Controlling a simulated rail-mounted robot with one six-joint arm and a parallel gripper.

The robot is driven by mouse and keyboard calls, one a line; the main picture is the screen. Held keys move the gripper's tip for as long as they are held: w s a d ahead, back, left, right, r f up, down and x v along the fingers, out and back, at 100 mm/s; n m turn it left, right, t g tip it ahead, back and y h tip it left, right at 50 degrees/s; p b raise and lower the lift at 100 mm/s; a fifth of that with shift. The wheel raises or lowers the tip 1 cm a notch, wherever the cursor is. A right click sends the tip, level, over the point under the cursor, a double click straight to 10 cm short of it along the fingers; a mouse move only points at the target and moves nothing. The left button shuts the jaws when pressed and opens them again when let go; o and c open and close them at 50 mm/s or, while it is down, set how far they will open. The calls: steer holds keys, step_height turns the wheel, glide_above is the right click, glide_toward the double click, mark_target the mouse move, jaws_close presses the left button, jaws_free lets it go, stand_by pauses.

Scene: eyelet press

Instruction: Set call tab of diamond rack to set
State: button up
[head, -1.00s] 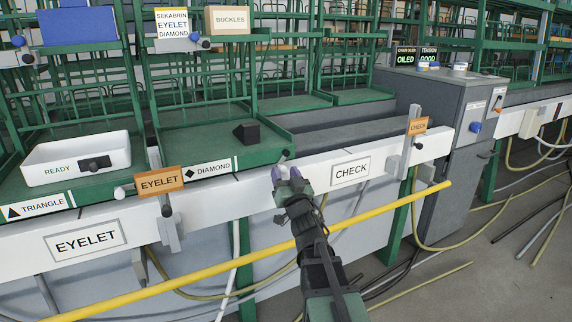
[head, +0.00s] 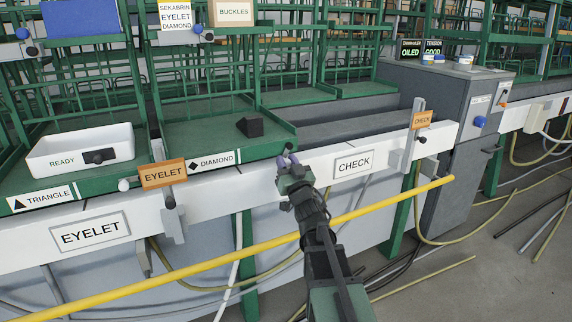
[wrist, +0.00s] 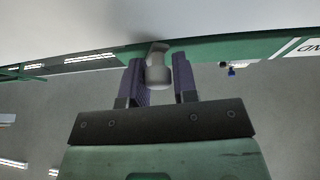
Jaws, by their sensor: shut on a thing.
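The diamond rack (head: 205,130) is a green tray with a label "DIAMOND" (head: 211,161) on its front edge. My gripper (head: 288,161) is at the right end of that edge, just above the white rail. In the wrist view, a pale grey rounded knob on a short stem, the call tab (wrist: 158,72), sits between the two purple-grey fingers (wrist: 160,82). My gripper is shut on it. In the head view the fingers hide most of the tab, and I cannot tell its setting.
A black block (head: 250,127) lies on the diamond rack. A white bin marked "READY" (head: 80,152) stands on the triangle rack at left. An orange "EYELET" sign (head: 163,174) stands on the rail. A yellow bar (head: 245,252) crosses in front, below the rail.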

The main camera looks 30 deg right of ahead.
steer(key=o, duration=0.9)
steer(key=shift+d, duration=0.1)
steer(key=b+v, duration=0.4)
steer(key=v, duration=0.6)
steer(key=shift+s+f, duration=0.15)
steer(key=shift+s, duration=0.2)
